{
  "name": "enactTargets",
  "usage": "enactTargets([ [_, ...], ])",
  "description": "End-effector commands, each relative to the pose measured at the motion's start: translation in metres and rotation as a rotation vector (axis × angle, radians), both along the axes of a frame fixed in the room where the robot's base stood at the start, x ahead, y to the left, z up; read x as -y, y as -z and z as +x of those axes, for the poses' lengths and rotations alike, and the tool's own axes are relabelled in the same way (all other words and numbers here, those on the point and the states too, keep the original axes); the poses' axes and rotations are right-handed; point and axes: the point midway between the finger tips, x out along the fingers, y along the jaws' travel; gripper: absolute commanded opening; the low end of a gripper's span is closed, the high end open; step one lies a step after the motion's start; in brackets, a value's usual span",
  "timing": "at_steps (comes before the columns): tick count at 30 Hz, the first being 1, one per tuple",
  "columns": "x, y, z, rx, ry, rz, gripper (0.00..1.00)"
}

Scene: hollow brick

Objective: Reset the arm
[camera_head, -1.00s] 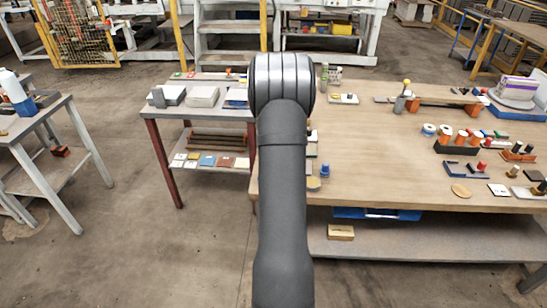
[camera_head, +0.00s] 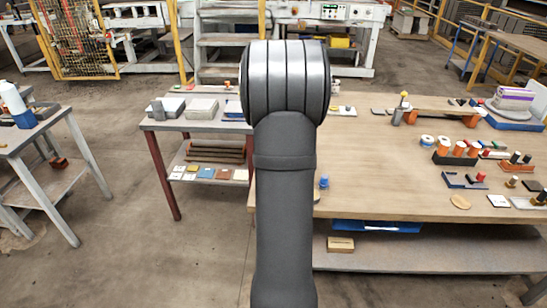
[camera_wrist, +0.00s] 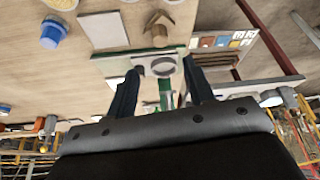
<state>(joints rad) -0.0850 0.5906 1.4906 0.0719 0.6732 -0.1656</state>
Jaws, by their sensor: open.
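My gripper (camera_wrist: 161,70) shows in the wrist view, its two dark fingers spread apart with nothing held between them. Beyond the fingertips are a round grey ring and a green-edged piece (camera_wrist: 137,62), apart from the fingers as far as I can tell. The wrist view is turned upside down. In the head view my own dark arm rises through the middle and hides the gripper and part of the tabletop behind it.
A wooden workbench (camera_head: 400,185) on the right bears spools (camera_head: 459,148), a blue cup (camera_head: 324,182) and small parts. A grey side table (camera_head: 190,122) with blocks stands left of my arm. Another table (camera_head: 35,135) stands far left. Open floor (camera_head: 120,230) lies between.

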Motion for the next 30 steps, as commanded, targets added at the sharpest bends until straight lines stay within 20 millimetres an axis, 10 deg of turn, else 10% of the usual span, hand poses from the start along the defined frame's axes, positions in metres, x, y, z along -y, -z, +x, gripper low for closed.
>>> enactTargets([
  [14,0.000,0.003,0.001,-0.001,0.000,0.000,0.48],
  [30,-0.007,0.080,0.031,-0.002,0.000,0.001,0.48],
])
